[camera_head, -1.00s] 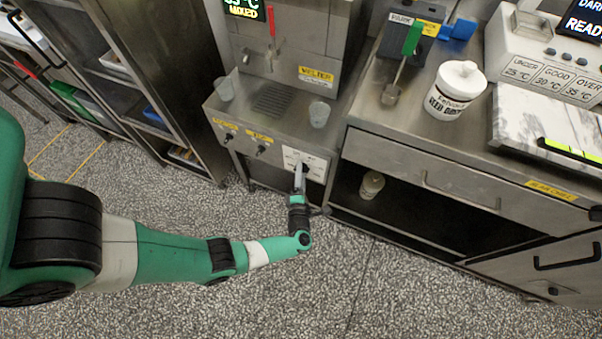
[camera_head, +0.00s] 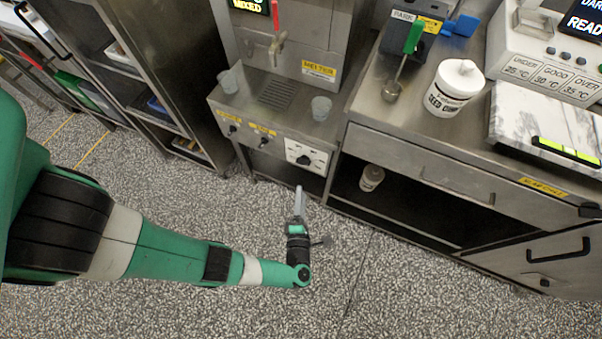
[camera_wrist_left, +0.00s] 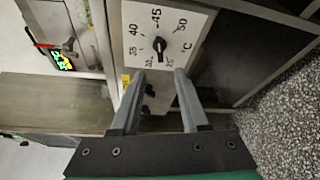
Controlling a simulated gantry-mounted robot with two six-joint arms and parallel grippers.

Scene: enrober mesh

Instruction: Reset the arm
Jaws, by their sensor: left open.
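My left arm (camera_head: 170,252) comes in from the left in the head view. Its gripper (camera_head: 299,190) hangs over the floor in front of the melter, apart from it. In the left wrist view the two fingers (camera_wrist_left: 158,75) are spread with nothing between them. Beyond the fingertips is the melter's white dial plate (camera_wrist_left: 190,25) with a black knob (camera_wrist_left: 160,48). The same knob (camera_head: 305,160) shows in the head view, clear of the gripper. My right gripper is not in view.
The steel melter (camera_head: 290,112) holds two clear cups (camera_head: 321,108), (camera_head: 229,81). To its right, the counter carries a white lidded seed tub (camera_head: 452,90), a scoop with a green handle (camera_head: 412,40) and a marble slab (camera_head: 535,120). The open floor (camera_head: 420,300) is free in front.

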